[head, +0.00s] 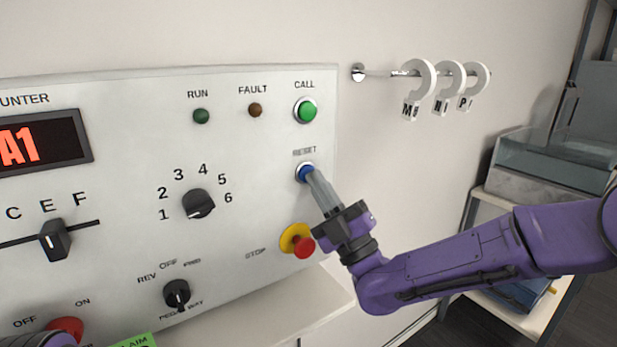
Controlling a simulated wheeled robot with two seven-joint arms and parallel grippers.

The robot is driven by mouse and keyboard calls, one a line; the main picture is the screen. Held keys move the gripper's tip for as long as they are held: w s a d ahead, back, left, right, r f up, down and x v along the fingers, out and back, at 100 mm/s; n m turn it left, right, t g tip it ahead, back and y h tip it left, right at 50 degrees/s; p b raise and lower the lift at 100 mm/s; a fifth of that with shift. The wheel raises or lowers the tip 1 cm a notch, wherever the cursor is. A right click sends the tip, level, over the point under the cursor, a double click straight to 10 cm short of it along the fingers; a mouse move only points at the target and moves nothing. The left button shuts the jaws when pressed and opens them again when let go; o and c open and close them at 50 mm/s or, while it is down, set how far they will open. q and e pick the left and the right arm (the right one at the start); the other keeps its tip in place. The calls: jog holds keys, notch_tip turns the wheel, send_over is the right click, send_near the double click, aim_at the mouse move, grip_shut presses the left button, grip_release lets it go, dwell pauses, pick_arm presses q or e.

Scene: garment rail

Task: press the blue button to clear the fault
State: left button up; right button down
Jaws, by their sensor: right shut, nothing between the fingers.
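The blue button (304,172) sits in a silver ring under the RESET label on the grey control panel (240,140). My right gripper (311,176) is shut and empty, and its fingertips are at the blue button, covering its lower right part. Whether the button is pushed in cannot be told. The FAULT lamp (255,110) looks dull brown. The RUN lamp (201,116) is dark green. At the bottom left corner a small piece of purple arm shows, but the left gripper's fingers do not.
A green CALL button (305,111) is above the blue one. A red STOP button (303,247) on a yellow base is just below my right gripper. Two dark knobs (198,204) are to the left. A wall rail (390,73) with white size rings and a shelf are at right.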

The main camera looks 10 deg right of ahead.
jog(key=shift+s+d, duration=0.2)
jog(key=shift+s, duration=0.3)
jog(key=s, duration=0.1)
jog(key=s+d+b, duration=0.1)
jog(key=s, duration=0.1)
jog(key=s+b, duration=0.1)
jog(key=shift+s+d, duration=0.35)
jog(key=shift+s, duration=0.05)
